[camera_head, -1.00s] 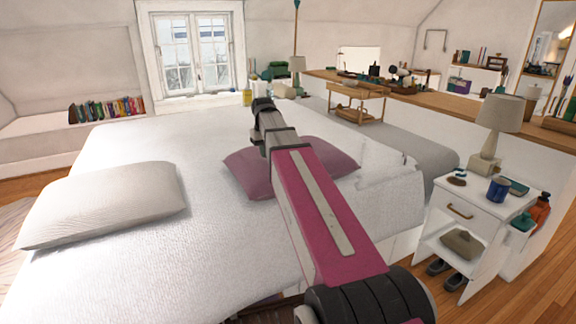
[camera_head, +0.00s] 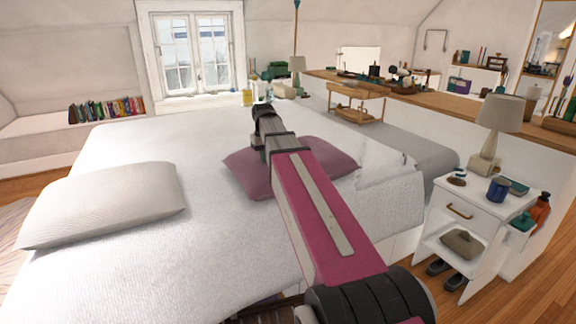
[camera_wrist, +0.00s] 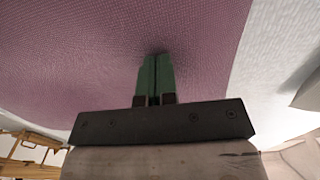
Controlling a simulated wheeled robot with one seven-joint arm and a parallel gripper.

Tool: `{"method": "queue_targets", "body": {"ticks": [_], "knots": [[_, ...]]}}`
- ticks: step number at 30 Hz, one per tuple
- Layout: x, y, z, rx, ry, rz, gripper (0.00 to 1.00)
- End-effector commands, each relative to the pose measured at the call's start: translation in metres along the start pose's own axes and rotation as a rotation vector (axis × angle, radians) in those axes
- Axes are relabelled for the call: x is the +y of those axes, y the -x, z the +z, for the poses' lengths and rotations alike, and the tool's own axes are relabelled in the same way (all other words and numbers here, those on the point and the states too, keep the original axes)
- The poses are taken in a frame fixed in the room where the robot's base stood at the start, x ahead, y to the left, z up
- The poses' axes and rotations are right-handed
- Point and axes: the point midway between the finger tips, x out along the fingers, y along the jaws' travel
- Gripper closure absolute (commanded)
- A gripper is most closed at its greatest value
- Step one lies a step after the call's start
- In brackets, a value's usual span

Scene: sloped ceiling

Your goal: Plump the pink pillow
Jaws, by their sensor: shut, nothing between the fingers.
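The pink pillow (camera_head: 330,158) lies on the white bed (camera_head: 130,150), right of its middle, partly hidden behind my arm. In the wrist view the pillow (camera_wrist: 90,60) fills most of the picture. My gripper (camera_wrist: 157,62) shows there with its green fingers side by side, shut and empty. The fingertips are at the pillow's surface, and a dark shading around them suggests contact, but I cannot tell how deeply they press. In the head view my arm hides the fingers.
A pale pillow (camera_head: 105,203) lies at the bed's left. A white nightstand (camera_head: 470,225) with a lamp (camera_head: 497,120), a blue mug (camera_head: 498,188) and other items stands at the right. The bed's middle left is clear.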

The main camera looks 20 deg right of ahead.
Motion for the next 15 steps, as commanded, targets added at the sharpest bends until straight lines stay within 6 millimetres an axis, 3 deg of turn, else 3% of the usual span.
{"method": "queue_targets", "body": {"ticks": [7, 15], "knots": [[0.000, 0.003, 0.000, -0.001, 0.000, 0.000, 1.00], [0.000, 0.020, 0.000, 0.000, 0.000, 0.000, 1.00]]}}
